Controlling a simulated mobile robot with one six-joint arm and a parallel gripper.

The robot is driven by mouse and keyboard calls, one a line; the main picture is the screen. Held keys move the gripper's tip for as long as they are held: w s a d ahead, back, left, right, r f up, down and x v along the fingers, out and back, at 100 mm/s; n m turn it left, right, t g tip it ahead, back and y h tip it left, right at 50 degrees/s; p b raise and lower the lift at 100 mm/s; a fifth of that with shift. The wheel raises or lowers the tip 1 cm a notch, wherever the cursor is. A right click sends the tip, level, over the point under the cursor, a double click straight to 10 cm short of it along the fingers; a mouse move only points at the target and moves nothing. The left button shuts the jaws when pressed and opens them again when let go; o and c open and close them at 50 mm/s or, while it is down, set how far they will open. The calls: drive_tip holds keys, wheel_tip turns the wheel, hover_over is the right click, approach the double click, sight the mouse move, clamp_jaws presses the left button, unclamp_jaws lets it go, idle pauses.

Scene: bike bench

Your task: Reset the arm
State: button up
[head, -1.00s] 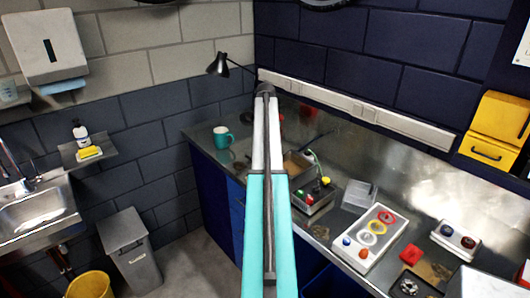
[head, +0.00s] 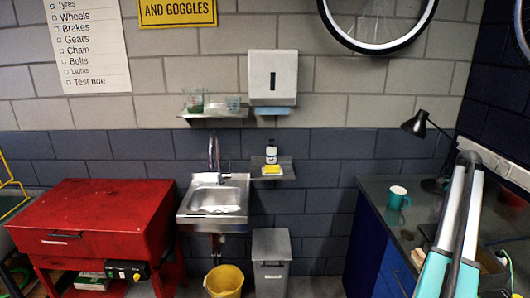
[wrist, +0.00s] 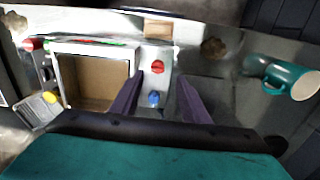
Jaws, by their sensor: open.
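My gripper (wrist: 158,104) is open, with two dark purple fingers apart in the wrist view. Below and between them is a pale strip with a red knob (wrist: 158,67) and a blue knob (wrist: 154,98). I see nothing held between the fingers. In the head view my turquoise and white arm rises at the right edge, and the gripper itself does not show there. A teal mug (wrist: 292,82) lies to the right of the fingers in the wrist view; it also stands on the bench in the head view (head: 397,197).
An open box (wrist: 92,80) with a brown inside is left of the fingers. A sink (head: 213,200), a grey bin (head: 272,262), a yellow bucket (head: 224,281) and a red cabinet (head: 95,220) stand left, with floor between bin and bench.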

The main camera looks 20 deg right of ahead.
drive_tip(key=w+a+f+n+g+y+b, duration=0.1)
drive_tip(key=w+a+f+n, duration=0.1)
drive_tip(key=w+a+f, duration=0.55)
drive_tip(key=w+a+f+n+b, duration=0.1)
drive_tip(key=w+a+f, duration=0.4)
drive_tip(key=a+f, duration=0.5)
drive_tip(key=a+f+n+g+y+b, duration=0.1)
drive_tip(key=a+f+n+g+b, duration=0.15)
drive_tip(key=a+f, duration=1.75)
drive_tip(key=s+a+f+n+g+b, duration=0.1)
drive_tip(key=s+a+f+n, duration=0.1)
drive_tip(key=s+a+f, duration=0.45)
drive_tip(key=s+a+f+n+g, duration=0.1)
drive_tip(key=s+a+f+n, duration=0.15)
drive_tip(key=a, duration=0.65)
drive_tip(key=s+a+f+n+g+b, duration=0.1)
drive_tip(key=s+a+f, duration=0.35)
drive_tip(key=a, duration=0.25)
drive_tip(key=s+a+f+n, duration=0.2)
drive_tip(key=s+a+n, duration=0.1)
drive_tip(key=s, duration=0.3)
drive_tip(key=s+a+f+n+h+b, duration=0.1)
drive_tip(key=s+a+f+n, duration=0.1)
drive_tip(key=s, duration=0.5)
drive_tip(key=s+a+f+n+h, duration=0.1)
drive_tip(key=s+a+f+n, duration=0.2)
drive_tip(key=s+n, duration=0.3)
drive_tip(key=shift+s+a+t+b, duration=0.25)
drive_tip(key=shift+a+t+b, duration=0.1)
drive_tip(key=shift+a, duration=0.4)
